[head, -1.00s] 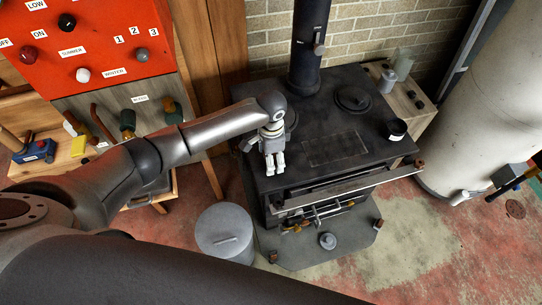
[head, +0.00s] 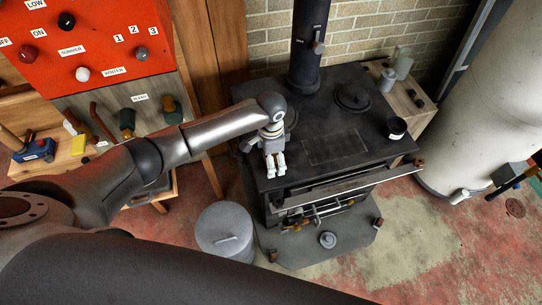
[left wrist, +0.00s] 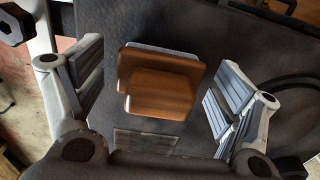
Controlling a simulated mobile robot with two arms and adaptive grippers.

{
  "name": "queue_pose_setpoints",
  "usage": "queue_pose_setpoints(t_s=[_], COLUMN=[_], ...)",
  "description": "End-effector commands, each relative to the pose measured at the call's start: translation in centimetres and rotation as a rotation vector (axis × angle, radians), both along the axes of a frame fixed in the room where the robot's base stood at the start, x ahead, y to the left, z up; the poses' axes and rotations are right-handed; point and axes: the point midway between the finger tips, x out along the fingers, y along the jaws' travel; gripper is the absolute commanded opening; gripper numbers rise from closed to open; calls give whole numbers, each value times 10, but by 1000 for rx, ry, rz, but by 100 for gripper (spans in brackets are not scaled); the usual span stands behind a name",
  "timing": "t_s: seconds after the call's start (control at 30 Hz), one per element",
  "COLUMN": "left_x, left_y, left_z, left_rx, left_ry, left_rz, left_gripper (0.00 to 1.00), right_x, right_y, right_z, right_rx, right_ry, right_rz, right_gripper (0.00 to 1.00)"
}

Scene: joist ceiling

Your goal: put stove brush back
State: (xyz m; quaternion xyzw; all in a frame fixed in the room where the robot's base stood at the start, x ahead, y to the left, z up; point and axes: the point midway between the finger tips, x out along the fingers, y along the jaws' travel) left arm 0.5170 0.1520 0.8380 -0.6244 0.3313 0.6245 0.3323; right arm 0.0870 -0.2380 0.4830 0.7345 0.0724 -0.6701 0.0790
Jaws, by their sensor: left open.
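The stove brush (left wrist: 160,92), with a brown wooden back and a thin pale edge behind it, shows in the left wrist view. It is over the dark top of the stove (head: 310,185), which also fills much of the left wrist view. My left gripper (head: 274,166) is open above the stove's left front part. In the left wrist view its fingers (left wrist: 157,84) stand on either side of the brush with gaps, not touching it. In the head view the brush is hidden by the gripper. My right gripper is not in view.
A dark mug (head: 396,128) and a round lid (head: 354,96) are on the stove's right side. The flue pipe (head: 308,50) rises behind. A front rail (head: 345,187) sticks out. A grey lidded bin (head: 224,232) stands left; a wooden stand (head: 410,98) with jars stands right.

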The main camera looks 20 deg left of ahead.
Motion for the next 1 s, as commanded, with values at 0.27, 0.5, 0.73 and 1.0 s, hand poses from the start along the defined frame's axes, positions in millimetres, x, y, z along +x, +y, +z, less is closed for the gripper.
queue_pose_setpoints(t_s=[0.27, 0.5, 0.73, 1.0], left_x=[2, 1, 1, 0], left_y=[0, 0, 0, 0], left_z=[43, 93, 119, 122], left_rx=[-2, -2, -2, -1], left_ry=[-5, -5, -1, 1], left_rz=[-1, -1, 0, 0], left_gripper=[88, 88, 88, 88], right_x=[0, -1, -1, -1], right_y=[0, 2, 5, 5], right_z=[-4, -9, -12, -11], right_rx=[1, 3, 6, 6], right_ry=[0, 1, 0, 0], right_rz=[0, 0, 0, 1], right_gripper=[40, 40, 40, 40])
